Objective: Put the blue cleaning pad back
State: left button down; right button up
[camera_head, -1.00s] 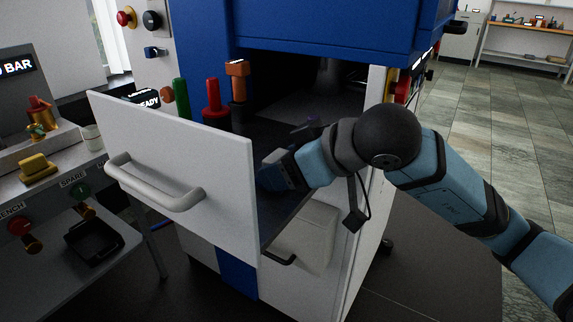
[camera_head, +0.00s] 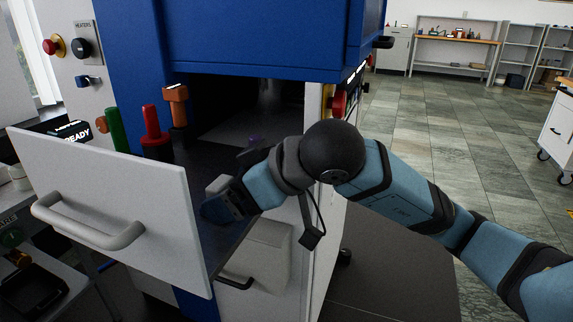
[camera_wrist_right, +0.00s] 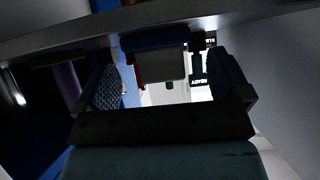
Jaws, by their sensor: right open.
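A block with a blue layer and a grey layer, which looks like the cleaning pad (camera_wrist_right: 155,41), is between the finger lines of my right gripper (camera_wrist_right: 165,78) in the right wrist view. The gripper is open, with a finger on each side and visible gaps to the block. In the head view my right gripper (camera_head: 218,207) is low over the dark tray of the pulled-out drawer, behind its white front (camera_head: 110,190). A grey block (camera_head: 217,185) shows beside it, partly hidden. My left gripper is out of view.
Green (camera_head: 115,130), red (camera_head: 151,125) and orange (camera_head: 176,105) upright handles stand behind the drawer front. The blue press housing (camera_head: 260,35) overhangs the drawer. The press's white side wall (camera_head: 312,190) is close to my right forearm. Open floor lies to the right.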

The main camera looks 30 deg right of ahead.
pick_arm(q)
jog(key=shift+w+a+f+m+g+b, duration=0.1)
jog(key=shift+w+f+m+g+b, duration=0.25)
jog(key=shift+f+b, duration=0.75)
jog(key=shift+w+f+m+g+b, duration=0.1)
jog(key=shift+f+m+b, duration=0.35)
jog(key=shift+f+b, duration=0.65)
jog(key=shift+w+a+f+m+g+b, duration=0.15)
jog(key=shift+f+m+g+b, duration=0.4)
jog(key=shift+b, duration=0.9)
pick_arm(e)
jog(key=v, duration=1.2)
jog(key=shift+s+d+r, duration=0.2)
jog(key=shift+s+r, duration=0.05)
